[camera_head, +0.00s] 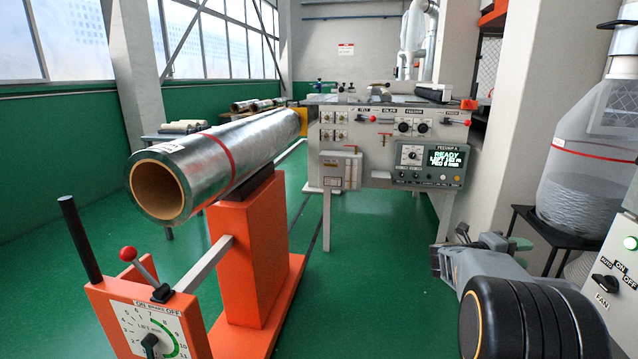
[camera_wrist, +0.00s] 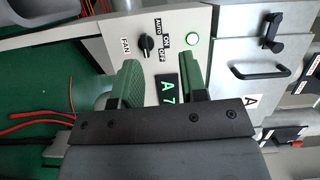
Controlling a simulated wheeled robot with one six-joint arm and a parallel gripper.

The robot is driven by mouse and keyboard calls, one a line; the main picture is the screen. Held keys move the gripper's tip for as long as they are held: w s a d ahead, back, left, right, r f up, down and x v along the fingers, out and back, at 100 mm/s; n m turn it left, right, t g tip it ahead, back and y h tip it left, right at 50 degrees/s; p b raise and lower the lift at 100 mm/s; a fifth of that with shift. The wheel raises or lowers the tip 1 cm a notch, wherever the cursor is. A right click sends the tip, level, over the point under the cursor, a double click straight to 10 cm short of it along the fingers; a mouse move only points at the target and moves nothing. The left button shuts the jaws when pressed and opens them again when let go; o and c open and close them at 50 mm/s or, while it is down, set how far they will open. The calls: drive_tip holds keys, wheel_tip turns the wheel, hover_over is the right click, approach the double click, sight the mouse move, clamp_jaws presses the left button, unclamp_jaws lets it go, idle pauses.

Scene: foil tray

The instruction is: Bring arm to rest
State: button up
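My gripper (camera_wrist: 158,62) shows in the wrist view with two green-padded fingers spread apart and nothing between them. It faces a light control panel with a black FAN knob (camera_wrist: 146,46) and a lit green lamp (camera_wrist: 192,39). The knob lies beyond the fingers, and I cannot tell the exact gap. In the head view my arm (camera_head: 530,315) fills part of the lower right, with a black rounded joint and grey links. The FAN knob (camera_head: 604,284) shows to the right of my arm.
A foil roll (camera_head: 215,155) rests on an orange stand (camera_head: 250,265) at left, with a lever box (camera_head: 150,320) in front. A feeder machine (camera_head: 385,145) stands ahead. A clear hopper (camera_head: 590,165) is at right. Green floor is open between stand and arm.

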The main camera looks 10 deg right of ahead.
drive_tip(key=w+a+r+n+t+y+p, duration=0.3)
drive_tip(key=w+a+r+n+t+p, duration=0.35)
drive_tip(key=a+r+n+t, duration=0.3)
drive_tip(key=a+r+n+t+y+p, duration=0.2)
drive_tip(key=a+r+n+y+p, duration=0.2)
drive_tip(key=a+n+y+p, duration=0.25)
drive_tip(key=a+r+n+t+y+p, duration=0.3)
drive_tip(key=a+r+n+y, duration=0.15)
drive_tip(key=a+n, duration=0.35)
drive_tip(key=s+a+n+g+y+p, duration=0.4)
drive_tip(key=s+a+n+p, duration=0.15)
drive_tip(key=a, duration=0.35)
drive_tip(key=s+a+n+g+p, duration=0.2)
drive_tip(key=s+n+g+p, duration=0.4)
drive_tip(key=s, duration=0.8)
drive_tip(key=shift+s, duration=0.25)
drive_tip(key=shift+r, duration=0.15)
